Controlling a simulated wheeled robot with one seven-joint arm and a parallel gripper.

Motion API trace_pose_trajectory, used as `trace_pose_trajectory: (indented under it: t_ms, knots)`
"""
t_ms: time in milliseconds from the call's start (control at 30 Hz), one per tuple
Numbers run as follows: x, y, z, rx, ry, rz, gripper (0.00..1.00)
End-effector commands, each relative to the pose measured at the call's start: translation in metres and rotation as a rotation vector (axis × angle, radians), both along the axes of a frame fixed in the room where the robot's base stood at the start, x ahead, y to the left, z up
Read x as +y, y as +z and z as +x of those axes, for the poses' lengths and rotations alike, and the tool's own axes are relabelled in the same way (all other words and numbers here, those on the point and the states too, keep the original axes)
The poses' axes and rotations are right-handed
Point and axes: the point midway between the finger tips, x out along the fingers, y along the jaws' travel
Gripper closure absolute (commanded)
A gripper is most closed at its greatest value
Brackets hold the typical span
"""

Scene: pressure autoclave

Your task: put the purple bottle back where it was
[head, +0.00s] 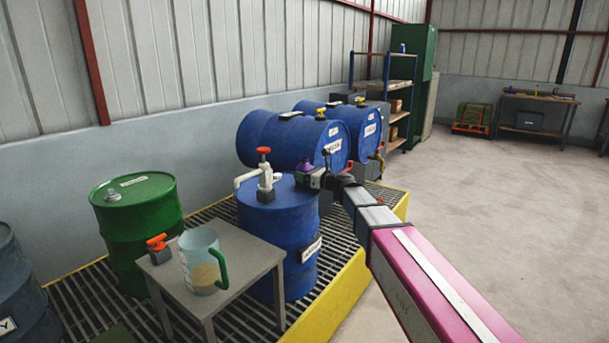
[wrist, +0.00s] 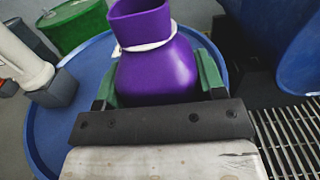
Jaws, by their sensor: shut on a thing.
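The purple bottle (wrist: 156,68) has a flared, open neck with a white band around it. It appears upright between the green fingers of my gripper (wrist: 160,78), which is shut on it. In the head view a small part of the purple bottle (head: 305,164) shows above my gripper (head: 311,178). Both are at the top of the upright blue drum (head: 278,222), on its right side. The bottle's base is hidden, so I cannot tell whether it touches the drum lid.
A pump with a red knob (head: 264,168) stands on the drum, left of the bottle. Two lying blue drums (head: 275,138) are behind. A grey table (head: 235,255) with a measuring jug (head: 200,262) and a green drum (head: 140,220) are at left. The floor at right is clear.

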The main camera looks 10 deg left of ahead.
Motion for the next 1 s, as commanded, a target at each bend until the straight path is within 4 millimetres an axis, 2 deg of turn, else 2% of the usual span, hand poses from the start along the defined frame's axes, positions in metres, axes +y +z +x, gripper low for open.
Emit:
trace_pose_trajectory:
  t_ms: [33, 100, 467, 667, 1000]
  knots:
    - [0.000, -0.001, 0.000, 0.000, 0.000, 0.000, 0.33]
    - [0.000, -0.001, 0.000, 0.000, 0.000, 0.000, 0.11]
    - [0.000, 0.002, 0.000, 0.000, 0.000, 0.000, 0.11]
    - [-0.026, 0.002, -0.013, 0.000, -0.001, 0.000, 0.11]
    - [-0.087, 0.001, -0.038, 0.000, -0.002, 0.000, 0.11]
